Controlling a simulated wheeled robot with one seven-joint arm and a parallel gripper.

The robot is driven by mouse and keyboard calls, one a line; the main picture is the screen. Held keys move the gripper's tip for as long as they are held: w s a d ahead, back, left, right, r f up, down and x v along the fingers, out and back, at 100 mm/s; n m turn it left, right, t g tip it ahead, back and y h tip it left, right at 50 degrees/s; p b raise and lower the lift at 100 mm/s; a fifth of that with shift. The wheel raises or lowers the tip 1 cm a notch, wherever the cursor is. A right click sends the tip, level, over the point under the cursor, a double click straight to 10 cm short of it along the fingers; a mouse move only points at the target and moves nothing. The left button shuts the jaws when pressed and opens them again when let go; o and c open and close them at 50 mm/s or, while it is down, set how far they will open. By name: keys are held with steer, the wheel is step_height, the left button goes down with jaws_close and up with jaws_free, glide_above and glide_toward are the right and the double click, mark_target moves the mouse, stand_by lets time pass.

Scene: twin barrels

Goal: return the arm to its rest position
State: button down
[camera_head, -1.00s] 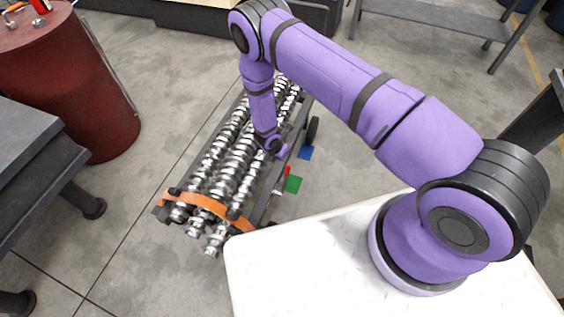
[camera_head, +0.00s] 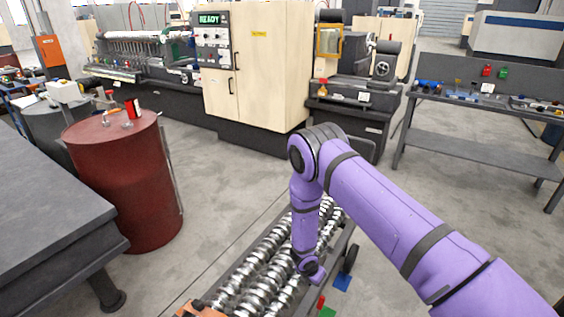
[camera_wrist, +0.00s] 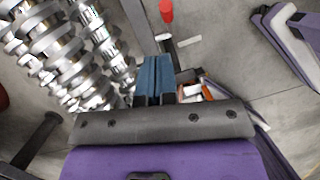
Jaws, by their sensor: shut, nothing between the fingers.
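My purple arm (camera_head: 385,210) reaches in from the lower right in the head view. It bends at an elbow and its forearm hangs down over a cart of shiny metal camshafts (camera_head: 262,272). My gripper is hidden beneath the wrist in that view. In the wrist view, my gripper (camera_wrist: 155,62) shows two blue-grey fingers side by side, shut and empty. The camshafts (camera_wrist: 75,62) lie to the left of the fingers there, apart from them as far as I can tell.
A red barrel (camera_head: 135,190) with small items on top stands left, beside a dark table (camera_head: 45,205). A beige machine cabinet (camera_head: 262,70) stands at the back, a grey workbench (camera_head: 470,150) at the right. Open concrete floor lies between. A red-capped item (camera_wrist: 166,12) shows in the wrist view.

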steer(key=w+d+r+m+t, duration=0.1)
steer(key=w+d+r+m, duration=0.15)
steer(key=r, duration=0.85)
steer(key=w+d+r+m, duration=0.15)
steer(key=r+m, duration=0.25)
steer(key=r, duration=0.7)
steer(key=w+d+r+m+t, duration=0.1)
steer(key=w+d+r+m, duration=0.15)
steer(key=r, duration=0.85)
steer(key=s+d+r+m, duration=0.3)
steer(key=r+m, duration=0.1)
steer(key=r, duration=0.9)
steer(key=s+d+r+m, duration=0.3)
steer(key=s+r+m, duration=0.1)
steer(key=s+r, duration=0.4)
steer(key=s+d+r+m, duration=0.2)
steer(key=s+r+m, duration=0.2)
steer(key=s+r, duration=0.45)
steer(key=s+r+m+y, duration=0.1)
steer(key=s+r+m, duration=0.1)
steer(key=s, duration=0.7)
steer(key=s+r+m+t+y, duration=0.1)
steer(key=s+r+m+y, duration=0.1)
steer(key=s, duration=0.7)
steer(key=shift+s+a+r+m+t, duration=0.3)
steer(key=shift+s+r+m, duration=0.1)
steer(key=shift+r+m, duration=0.4)
steer(key=shift+f, duration=0.1)
